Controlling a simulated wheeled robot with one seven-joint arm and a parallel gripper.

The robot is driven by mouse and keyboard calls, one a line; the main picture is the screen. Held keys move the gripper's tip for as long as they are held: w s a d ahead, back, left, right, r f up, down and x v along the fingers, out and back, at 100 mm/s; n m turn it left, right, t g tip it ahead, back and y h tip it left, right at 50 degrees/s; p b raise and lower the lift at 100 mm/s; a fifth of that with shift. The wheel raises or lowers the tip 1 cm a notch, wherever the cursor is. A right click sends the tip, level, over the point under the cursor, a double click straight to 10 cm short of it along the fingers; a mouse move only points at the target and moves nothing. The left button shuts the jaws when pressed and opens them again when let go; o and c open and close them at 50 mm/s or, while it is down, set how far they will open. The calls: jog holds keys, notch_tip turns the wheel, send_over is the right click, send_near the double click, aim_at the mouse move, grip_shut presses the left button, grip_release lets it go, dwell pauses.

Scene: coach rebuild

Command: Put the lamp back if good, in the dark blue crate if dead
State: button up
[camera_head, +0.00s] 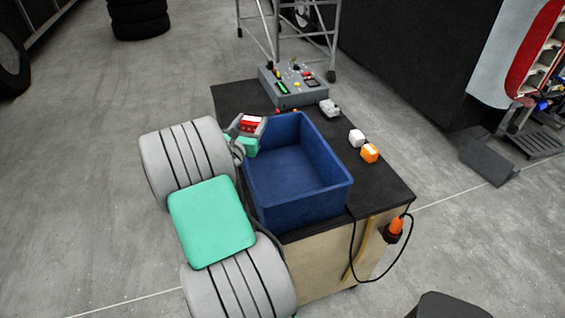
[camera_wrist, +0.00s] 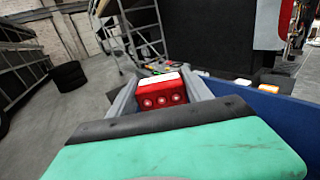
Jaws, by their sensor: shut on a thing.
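My gripper (camera_head: 240,136) is at the left edge of the dark blue crate (camera_head: 341,188), beside its wall. It is shut on a lamp (camera_head: 252,124) with a red face and a white part. In the wrist view the lamp (camera_wrist: 161,94) sits between the two grey fingers, and round marks show on its red face. The crate looks empty inside from the head view. Its blue wall also shows at the right of the wrist view (camera_wrist: 275,112). The lamp's underside is hidden.
The crate stands on a black-topped bench (camera_head: 385,188). Behind it are a grey control box (camera_head: 293,86) and a small grey block (camera_head: 330,108). A white block (camera_head: 356,137) and an orange block (camera_head: 370,153) lie to the right. A cable with an orange plug (camera_head: 396,226) hangs off the bench.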

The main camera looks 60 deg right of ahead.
jog(key=s+d+r+m+g+p, duration=0.1)
jog(key=s+d+r+m+g, duration=0.15)
jog(key=s+d, duration=0.4)
notch_tip(320, 180, down, 6)
jog(key=s+b, duration=0.1)
jog(key=b, duration=0.2)
jog(key=shift+a+f+n+b, duration=0.2)
jog(key=shift+a+n+b, duration=0.15)
jog(key=shift+b, duration=0.05)
jog(key=o, duration=1.7)
jog(key=a+b, duration=0.2)
jog(key=a, duration=0.5)
jog(key=shift+s+a, duration=0.15)
jog(key=shift+a, duration=0.25)
